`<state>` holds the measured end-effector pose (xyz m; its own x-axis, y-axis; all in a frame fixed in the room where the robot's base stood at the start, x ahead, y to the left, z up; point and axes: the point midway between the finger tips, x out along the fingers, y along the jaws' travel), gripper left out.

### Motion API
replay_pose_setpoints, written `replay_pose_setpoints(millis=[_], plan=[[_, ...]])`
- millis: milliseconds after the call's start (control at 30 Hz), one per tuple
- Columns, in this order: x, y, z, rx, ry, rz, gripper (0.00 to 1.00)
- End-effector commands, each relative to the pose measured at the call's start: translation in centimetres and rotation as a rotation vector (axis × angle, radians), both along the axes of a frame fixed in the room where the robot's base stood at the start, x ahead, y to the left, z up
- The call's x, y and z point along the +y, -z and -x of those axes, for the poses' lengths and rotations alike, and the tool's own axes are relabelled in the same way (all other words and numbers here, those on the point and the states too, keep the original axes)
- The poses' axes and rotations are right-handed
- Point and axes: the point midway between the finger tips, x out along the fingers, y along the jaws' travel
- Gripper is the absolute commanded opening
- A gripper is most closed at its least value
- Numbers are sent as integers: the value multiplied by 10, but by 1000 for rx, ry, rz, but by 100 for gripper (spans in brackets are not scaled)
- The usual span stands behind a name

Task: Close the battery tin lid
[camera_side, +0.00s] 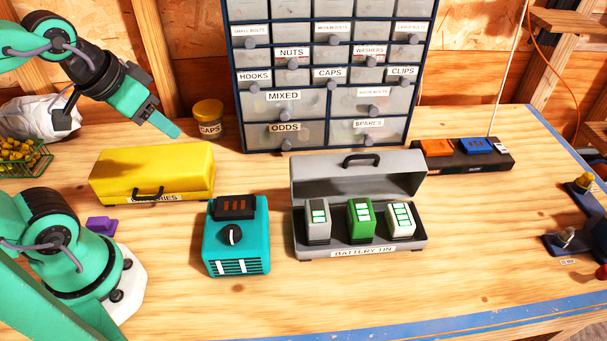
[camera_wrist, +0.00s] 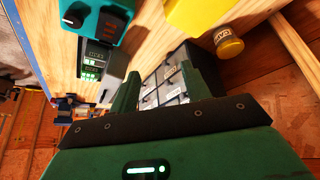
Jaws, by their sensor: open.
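The battery tin (camera_side: 418,243) is a grey box with a front label, right of the middle of the bench in the side view. Its lid (camera_side: 325,178) stands raised at the back, with a dark handle on top. Three batteries stand in the tin: a grey one (camera_side: 317,222), a green one (camera_side: 360,218) and a white one (camera_side: 401,219). My gripper (camera_side: 172,131) is high at the upper left, above and behind the yellow box, well away from the tin. In the wrist view my gripper (camera_wrist: 160,68) has its fingers apart with nothing held. The tin appears partly at left there.
A closed yellow box (camera_side: 190,172) and a teal device (camera_side: 237,240) stand left of the tin. A drawer cabinet (camera_side: 240,110) rises behind, with a caps jar (camera_side: 208,112) beside it. A dark charger strip (camera_side: 470,160) lies at right. The front bench is clear.

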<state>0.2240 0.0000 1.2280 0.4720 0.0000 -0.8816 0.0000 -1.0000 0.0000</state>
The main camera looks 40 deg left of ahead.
Motion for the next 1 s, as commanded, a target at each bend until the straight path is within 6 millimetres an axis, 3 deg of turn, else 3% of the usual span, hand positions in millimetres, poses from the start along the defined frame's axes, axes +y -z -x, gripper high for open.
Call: replay_pose_setpoints(millis=[33, 233, 467, 700, 1000], plan=[[0, 0, 0, 0, 0, 0, 37], [-2, -6, -6, 12, -12, 11, 0], [-11, -25, -31, 58, -67, 54, 0], [-28, -48, -73, 130, -160, 110, 0], [-57, -64, -128, 224, -287, 161, 0]])
